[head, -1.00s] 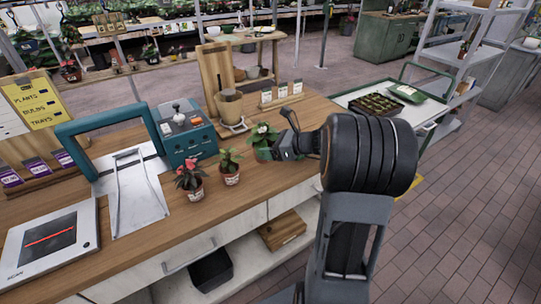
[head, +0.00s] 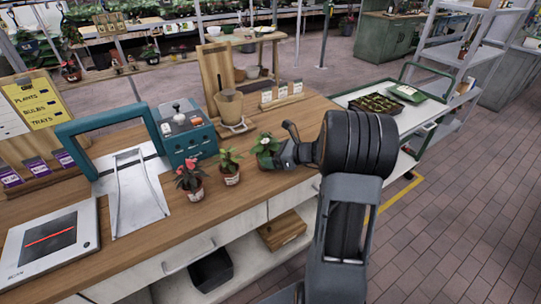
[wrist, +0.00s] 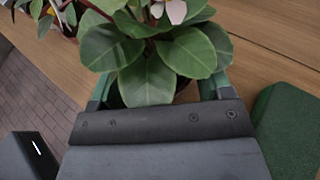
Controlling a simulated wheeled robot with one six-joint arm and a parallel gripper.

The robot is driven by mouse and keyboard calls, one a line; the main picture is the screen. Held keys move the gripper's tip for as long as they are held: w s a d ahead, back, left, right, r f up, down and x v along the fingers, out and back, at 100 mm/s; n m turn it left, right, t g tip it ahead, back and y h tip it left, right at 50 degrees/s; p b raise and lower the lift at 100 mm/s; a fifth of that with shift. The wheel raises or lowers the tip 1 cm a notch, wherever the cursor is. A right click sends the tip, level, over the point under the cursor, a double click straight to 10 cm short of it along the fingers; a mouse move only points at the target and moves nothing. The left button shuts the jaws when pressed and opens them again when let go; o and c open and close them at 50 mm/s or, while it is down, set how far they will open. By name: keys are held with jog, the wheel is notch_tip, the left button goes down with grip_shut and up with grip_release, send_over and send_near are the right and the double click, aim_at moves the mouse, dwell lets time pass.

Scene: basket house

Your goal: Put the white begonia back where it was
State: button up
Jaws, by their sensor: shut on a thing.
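The white begonia (head: 266,145) is a leafy green plant in a small pot near the front of the wooden counter (head: 235,200), right of two other potted plants. My gripper (head: 277,160) reaches it from the right and is shut on it. In the wrist view the begonia (wrist: 150,60) shows broad green leaves and a pale flower at the top edge, between the green fingers of my gripper (wrist: 158,90). The leaves and my gripper hide most of its pot. I cannot tell whether the pot touches the counter.
A leafy potted plant (head: 229,165) and a pink-flowered one (head: 189,180) stand just left. Behind are a teal machine (head: 187,138) and an empty-looking brown pot (head: 229,105). A cart (head: 352,99) with a seedling tray stands right.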

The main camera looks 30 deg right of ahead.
jog(key=shift+f, duration=0.2)
jog(key=o, duration=1)
jog(key=shift+r, duration=0.1)
